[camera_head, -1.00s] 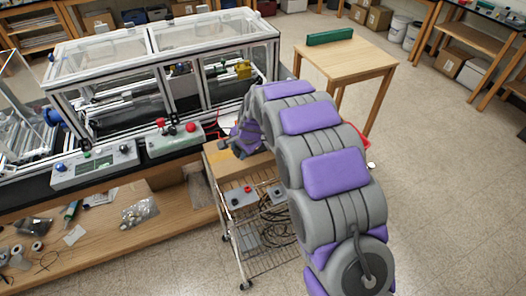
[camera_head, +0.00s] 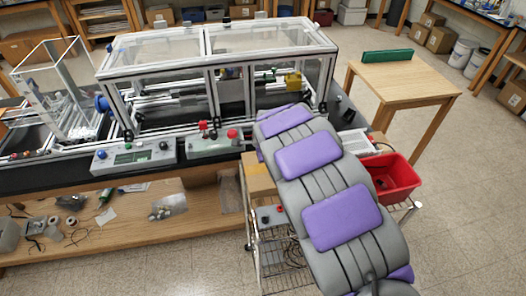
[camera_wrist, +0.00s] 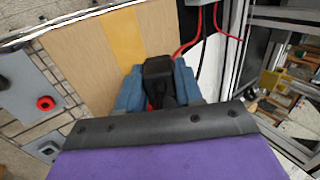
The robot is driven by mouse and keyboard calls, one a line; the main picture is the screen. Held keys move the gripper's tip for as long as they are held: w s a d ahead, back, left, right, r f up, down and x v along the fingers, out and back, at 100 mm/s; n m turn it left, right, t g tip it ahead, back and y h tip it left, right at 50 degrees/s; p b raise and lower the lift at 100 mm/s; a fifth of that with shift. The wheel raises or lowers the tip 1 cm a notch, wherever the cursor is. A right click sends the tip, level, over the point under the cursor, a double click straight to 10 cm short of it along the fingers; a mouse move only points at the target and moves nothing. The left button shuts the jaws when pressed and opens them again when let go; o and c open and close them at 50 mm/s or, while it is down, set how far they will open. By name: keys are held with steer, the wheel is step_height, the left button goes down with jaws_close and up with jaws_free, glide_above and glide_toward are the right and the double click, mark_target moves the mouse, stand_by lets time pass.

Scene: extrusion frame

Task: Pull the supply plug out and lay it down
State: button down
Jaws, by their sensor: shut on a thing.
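My gripper (camera_wrist: 158,84) shows in the wrist view with its two blue fingers shut on a black plug (camera_wrist: 158,70). The plug is over the wooden top (camera_wrist: 82,62) of the wire cart, close to its yellow stripe (camera_wrist: 124,38). I cannot tell whether the plug touches the wood. A dark cord is partly visible between the fingers below the plug. In the head view my arm hides the gripper and the plug. The wooden top shows there beside my arm (camera_head: 259,181).
Red and black cables (camera_wrist: 203,50) hang at the top of the wrist view. A red bin (camera_head: 398,180) stands right of my arm. A wooden table (camera_head: 410,80) holds a green block.

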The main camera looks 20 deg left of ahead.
steer(key=f+b, duration=0.2)
steer(key=f, duration=0.1)
steer(key=shift+a+f, duration=0.3)
steer(key=shift+a, duration=0.05)
steer(key=shift+d+f+b, duration=0.3)
steer(key=shift+f+b, duration=0.3)
steer(key=shift+b, duration=0.05)
steer(key=c, duration=0.9)
jaws_free()
steer(key=shift+a, duration=0.15)
steer(key=shift+o, duration=1.2)
steer(key=shift+f, duration=0.1)
steer(key=shift+s, duration=0.1)
steer(key=p+v, duration=0.3)
steer(key=v, duration=1.4)
steer(key=shift+r, duration=0.2)
